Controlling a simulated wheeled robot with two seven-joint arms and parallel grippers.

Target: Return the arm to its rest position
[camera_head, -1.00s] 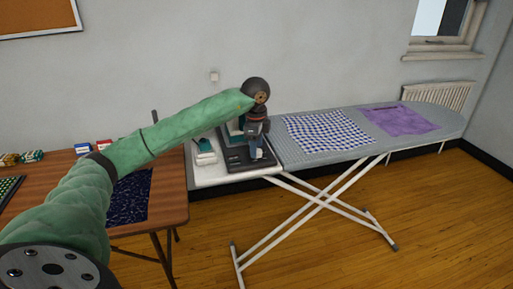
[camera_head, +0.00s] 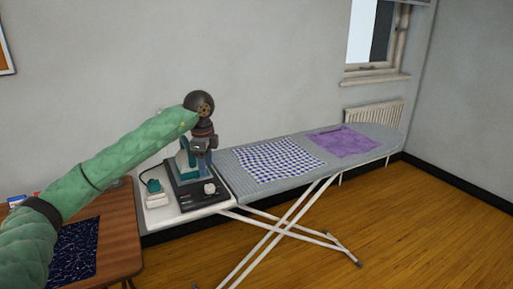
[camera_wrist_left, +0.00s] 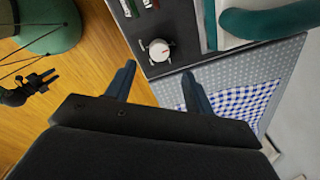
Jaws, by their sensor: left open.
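My left arm, in a green sleeve, reaches in from the left in the head view. Its gripper (camera_head: 203,165) points down over the black base with a dial at the left end of the ironing board. In the left wrist view the two fingers (camera_wrist_left: 158,85) stand apart with nothing between them. The dial (camera_wrist_left: 159,50) of the black base (camera_wrist_left: 165,15) shows just beyond the fingers. A teal iron (camera_head: 185,158) stands on the base, partly behind the gripper; its teal handle (camera_wrist_left: 270,22) shows in the wrist view.
The ironing board (camera_head: 225,180) carries a blue checked cloth (camera_head: 277,159) and a purple cloth (camera_head: 342,141). A small white-and-teal item (camera_head: 155,193) lies left of the base. A brown table (camera_head: 118,230) with a dark patterned cloth (camera_head: 72,250) stands at left. The floor at right is clear.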

